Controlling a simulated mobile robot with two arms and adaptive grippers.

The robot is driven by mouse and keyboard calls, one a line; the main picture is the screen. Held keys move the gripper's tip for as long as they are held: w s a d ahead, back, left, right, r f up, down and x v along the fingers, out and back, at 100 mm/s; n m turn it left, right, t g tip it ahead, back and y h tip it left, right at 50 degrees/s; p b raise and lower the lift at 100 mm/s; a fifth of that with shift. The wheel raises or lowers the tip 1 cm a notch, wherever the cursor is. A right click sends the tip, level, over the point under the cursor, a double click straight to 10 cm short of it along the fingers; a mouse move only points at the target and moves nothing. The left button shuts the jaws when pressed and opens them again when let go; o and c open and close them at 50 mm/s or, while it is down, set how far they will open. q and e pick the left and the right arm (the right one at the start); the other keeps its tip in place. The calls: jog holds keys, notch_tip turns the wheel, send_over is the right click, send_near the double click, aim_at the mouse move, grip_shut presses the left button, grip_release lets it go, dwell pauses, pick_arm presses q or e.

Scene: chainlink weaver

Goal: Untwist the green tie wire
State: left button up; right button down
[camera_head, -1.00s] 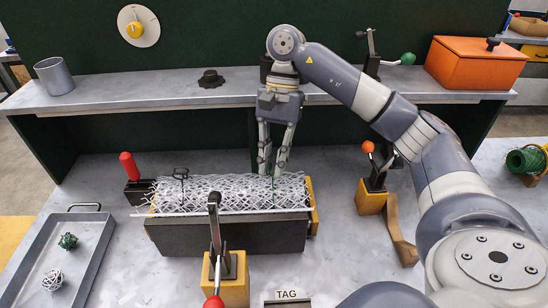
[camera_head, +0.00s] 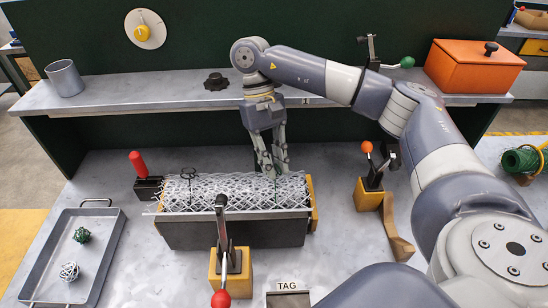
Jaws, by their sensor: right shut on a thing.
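The chain-link mesh (camera_head: 225,193) lies along the top of a dark block fixture (camera_head: 238,233) at the middle of the bench. My right gripper (camera_head: 279,173) points down at the right part of the mesh, its fingers closed in on the thin green tie wire (camera_head: 276,187). The wire is mostly hidden by the fingertips and blends into the mesh, so its twist cannot be made out. A dark wire loop (camera_head: 188,173) stands at the left part of the mesh. My left gripper is out of view.
A grey tray (camera_head: 108,235) at left holds a green wire ball (camera_head: 82,235) and a pale one (camera_head: 69,271). A red-knobbed lever (camera_head: 224,250) stands in front of the mesh, an orange-knobbed clamp (camera_head: 369,192) to its right. A green spool (camera_head: 522,161) sits at far right.

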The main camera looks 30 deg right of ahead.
jog(key=shift+n, duration=0.4)
jog(key=c, duration=1.5)
grip_release()
jog(key=shift+w+r, duration=0.1)
jog(key=v, duration=1.1)
jog(key=shift+w+a+r, duration=0.1)
jog(key=shift+a+r, duration=0.05)
jog(key=shift+r, duration=0.25)
jog(key=shift+f, duration=0.1)
